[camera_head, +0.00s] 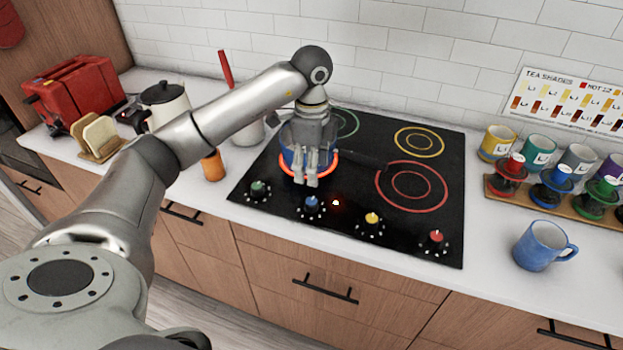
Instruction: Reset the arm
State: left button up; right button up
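My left arm comes in from the left and reaches over the black hob (345,205). My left gripper (305,180) points down over the front left burner. Its fingers are close together, and whether a gap lies between them is unclear. Behind the gripper is a blue round thing (286,160), mostly hidden, inside an orange-lit ring (335,163). I cannot tell whether the fingers touch it. My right gripper is not in view.
Green, blue, yellow and red knobs (436,242) line the hob's front. A blue mug (541,246) stands right of it, near a rack (578,207) with cups. At left are a red toaster (77,90), a kettle (164,103) and an orange jar (213,166).

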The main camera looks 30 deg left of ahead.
pick_arm(q)
jog(key=shift+r, duration=0.4)
